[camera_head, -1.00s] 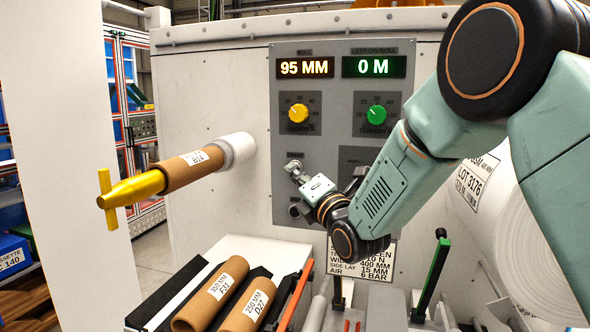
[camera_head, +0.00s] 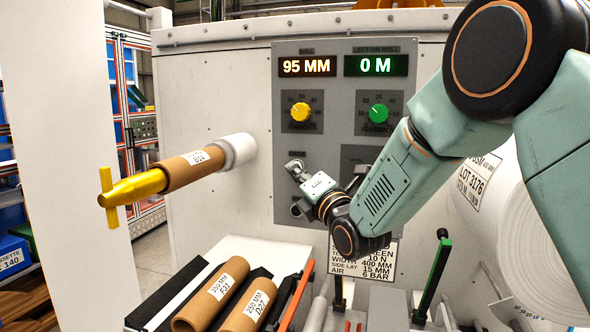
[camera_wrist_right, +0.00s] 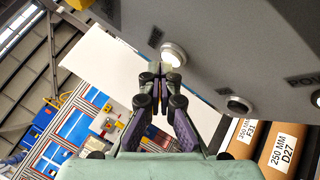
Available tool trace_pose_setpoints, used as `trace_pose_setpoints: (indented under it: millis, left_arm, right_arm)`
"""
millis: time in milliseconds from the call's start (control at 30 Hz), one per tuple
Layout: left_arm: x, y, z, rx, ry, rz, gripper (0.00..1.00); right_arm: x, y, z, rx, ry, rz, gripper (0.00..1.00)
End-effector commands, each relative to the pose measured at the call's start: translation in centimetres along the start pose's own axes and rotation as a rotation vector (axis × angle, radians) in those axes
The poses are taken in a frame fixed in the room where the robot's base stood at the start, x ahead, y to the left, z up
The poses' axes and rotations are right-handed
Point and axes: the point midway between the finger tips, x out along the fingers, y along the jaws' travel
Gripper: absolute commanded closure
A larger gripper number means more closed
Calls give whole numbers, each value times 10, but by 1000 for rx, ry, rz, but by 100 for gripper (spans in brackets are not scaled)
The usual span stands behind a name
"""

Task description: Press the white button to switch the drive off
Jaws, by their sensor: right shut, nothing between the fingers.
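The white button (camera_wrist_right: 173,54) shows in the right wrist view, a pale lit cap in a metal ring on the grey panel. My right gripper (camera_wrist_right: 160,70) is shut and empty, with its fingertips just beside the button's left edge; I cannot tell whether they touch it. In the head view my right gripper (camera_head: 296,171) is at the lower left of the grey control panel (camera_head: 342,130), and it hides the button there. My left gripper is not in view.
A dark round button (camera_wrist_right: 237,104) sits on the panel to the right in the wrist view. Yellow (camera_head: 300,112) and green (camera_head: 378,113) knobs are above my right gripper. A cardboard core (camera_head: 190,169) on a yellow-tipped shaft juts out at left. Labelled cores (camera_head: 216,292) lie below.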

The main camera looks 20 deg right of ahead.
Motion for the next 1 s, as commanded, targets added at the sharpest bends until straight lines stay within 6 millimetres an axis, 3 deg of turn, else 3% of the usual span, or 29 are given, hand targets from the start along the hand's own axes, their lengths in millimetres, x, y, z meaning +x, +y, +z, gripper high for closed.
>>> trace_pose_setpoints:
  millis: [367, 1000]
  left_arm:
    - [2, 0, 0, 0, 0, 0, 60]
    - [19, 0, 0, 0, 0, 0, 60]
  right_arm:
    - [-4, 3, -3, -1, 2, 1, 100]
    - [-41, 29, -31, -2, 3, 0, 100]
